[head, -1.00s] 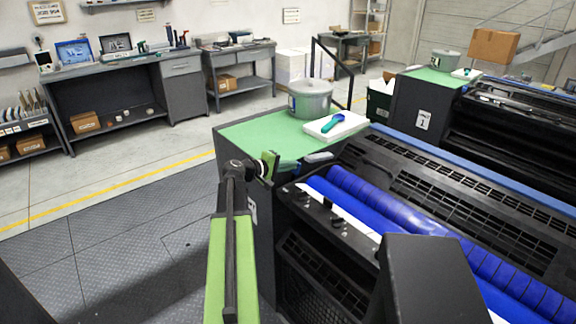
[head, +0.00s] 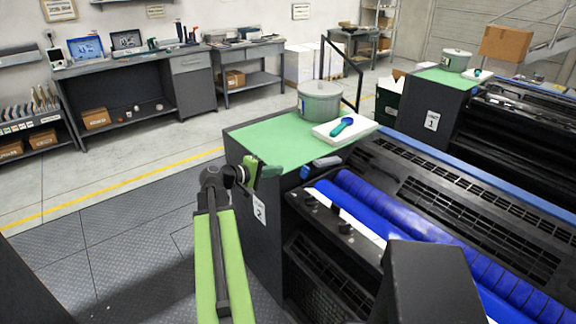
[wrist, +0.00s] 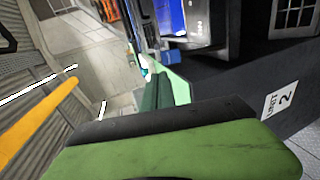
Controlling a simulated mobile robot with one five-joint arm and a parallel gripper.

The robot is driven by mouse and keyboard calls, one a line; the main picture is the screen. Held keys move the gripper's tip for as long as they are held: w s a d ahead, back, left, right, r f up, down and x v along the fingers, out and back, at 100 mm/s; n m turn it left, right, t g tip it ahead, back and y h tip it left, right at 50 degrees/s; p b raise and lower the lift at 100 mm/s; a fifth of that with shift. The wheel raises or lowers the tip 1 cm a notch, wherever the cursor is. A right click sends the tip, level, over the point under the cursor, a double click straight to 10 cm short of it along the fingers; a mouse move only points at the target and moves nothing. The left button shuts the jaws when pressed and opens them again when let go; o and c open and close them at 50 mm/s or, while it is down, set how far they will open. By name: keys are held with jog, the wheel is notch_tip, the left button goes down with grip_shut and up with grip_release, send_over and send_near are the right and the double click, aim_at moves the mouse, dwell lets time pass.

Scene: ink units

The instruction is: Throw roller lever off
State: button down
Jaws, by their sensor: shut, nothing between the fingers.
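A short grey lever (head: 327,161) with a blue end (head: 305,172) sits at the near corner of unit 2, beside the blue rollers (head: 400,220); it looks like the roller lever. A blue end also shows in the wrist view (wrist: 173,57), just beyond my fingers. My gripper (head: 270,171) is shut and empty, left of the lever, by the unit's side panel. In the head view a gap shows between my fingertips and the lever. In the wrist view the green gripper body (wrist: 180,150) hides much of the foreground.
The green top (head: 265,140) of unit 2 carries a grey pot (head: 319,103) and a white pad (head: 362,124) with a green-and-blue tool (head: 342,127). A "UNIT 2" label (head: 259,209) is on the side panel. The floor to the left is clear.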

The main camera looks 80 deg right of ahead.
jog(key=v, duration=0.2)
jog(key=shift+w+a+r, duration=0.15)
jog(key=shift+w, duration=0.05)
dwell(0.4)
